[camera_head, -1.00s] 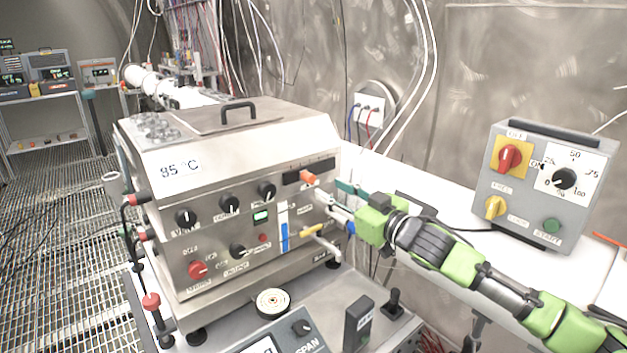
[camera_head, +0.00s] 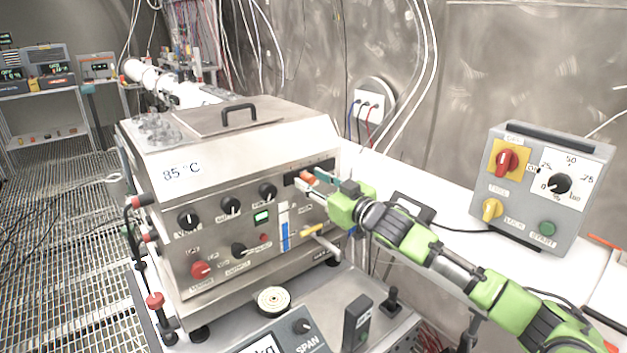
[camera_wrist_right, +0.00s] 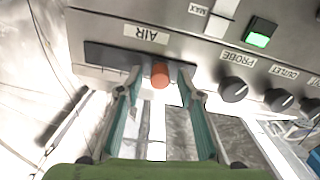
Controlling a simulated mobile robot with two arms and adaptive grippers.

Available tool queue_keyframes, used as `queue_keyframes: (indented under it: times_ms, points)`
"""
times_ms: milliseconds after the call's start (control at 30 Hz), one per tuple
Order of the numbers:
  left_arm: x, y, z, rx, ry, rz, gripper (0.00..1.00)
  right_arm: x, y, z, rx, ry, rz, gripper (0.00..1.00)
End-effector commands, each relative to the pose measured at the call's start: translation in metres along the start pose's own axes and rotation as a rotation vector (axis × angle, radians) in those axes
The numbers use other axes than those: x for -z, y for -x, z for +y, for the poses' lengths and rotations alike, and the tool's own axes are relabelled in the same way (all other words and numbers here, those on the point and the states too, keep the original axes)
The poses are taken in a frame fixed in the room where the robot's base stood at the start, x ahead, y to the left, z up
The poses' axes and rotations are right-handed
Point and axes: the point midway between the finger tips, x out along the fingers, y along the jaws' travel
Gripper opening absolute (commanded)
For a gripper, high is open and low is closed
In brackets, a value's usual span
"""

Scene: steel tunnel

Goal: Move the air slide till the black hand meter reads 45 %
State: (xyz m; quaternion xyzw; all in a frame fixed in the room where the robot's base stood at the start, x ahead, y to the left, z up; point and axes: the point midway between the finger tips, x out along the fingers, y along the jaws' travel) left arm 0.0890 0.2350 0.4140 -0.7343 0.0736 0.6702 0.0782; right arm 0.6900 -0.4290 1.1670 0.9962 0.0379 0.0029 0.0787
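The air slide is an orange knob (camera_head: 307,178) in a dark slot on the front of the steel machine. In the right wrist view the orange knob (camera_wrist_right: 160,75) sits below the AIR label, towards the right part of the slot. My right gripper (camera_head: 318,183) is at the slot. In the wrist view its two teal fingers (camera_wrist_right: 160,84) stand open on either side of the knob, with a small gap on each side. A scale from 0 to 100 % with a black dial (camera_head: 559,184) is on the grey box at right; its exact reading is too small to tell. My left gripper is out of view.
The grey control box (camera_head: 530,190) stands on the white bench at right.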

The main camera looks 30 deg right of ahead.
Motion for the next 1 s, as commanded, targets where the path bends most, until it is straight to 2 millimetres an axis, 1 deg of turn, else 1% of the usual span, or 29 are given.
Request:
queue_keyframes:
  times_ms: [167,200,267,300,333,467,633,867,900,933,967,1000]
  points:
    - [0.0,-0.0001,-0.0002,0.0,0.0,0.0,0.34,-0.0003,-0.0001,-0.0001,0.0,0.0,0.0,0.34]
    - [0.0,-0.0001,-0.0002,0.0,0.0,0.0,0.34,-0.0003,0.0,-0.0001,0.0,0.0,0.0,0.32]
    - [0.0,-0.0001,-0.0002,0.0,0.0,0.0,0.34,-0.0003,0.0,-0.0001,0.0,0.0,0.0,0.16]
    - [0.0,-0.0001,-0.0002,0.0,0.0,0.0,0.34,-0.0003,0.0,-0.0001,0.0,0.0,0.0,0.06]
    - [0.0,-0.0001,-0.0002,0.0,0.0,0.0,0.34,-0.0003,0.0,-0.0001,0.0,0.0,0.0,0.0]
    - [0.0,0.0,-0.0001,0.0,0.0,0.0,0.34,-0.0002,0.0001,-0.0001,0.0,0.0,0.0,0.0]
    - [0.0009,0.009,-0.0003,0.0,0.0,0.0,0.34,0.0023,0.0,-0.0054,0.001,-0.003,-0.001,0.0]
    - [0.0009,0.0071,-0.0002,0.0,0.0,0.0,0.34,0.0005,0.0,-0.0055,0.0,0.0,-0.001,0.0]
    - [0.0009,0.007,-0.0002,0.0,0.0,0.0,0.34,0.0006,0.0001,-0.0056,0.0,0.0,-0.001,0.22]
    - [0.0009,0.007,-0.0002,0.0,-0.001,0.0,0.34,0.0005,0.0001,-0.0055,0.0,0.0,-0.001,0.3]
    - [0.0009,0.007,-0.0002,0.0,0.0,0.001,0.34,0.0006,0.0001,-0.0055,0.0,0.0,-0.001,0.34]
    - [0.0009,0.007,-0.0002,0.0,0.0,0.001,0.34,0.0006,0.0001,-0.0055,0.0,0.0,-0.001,0.34]
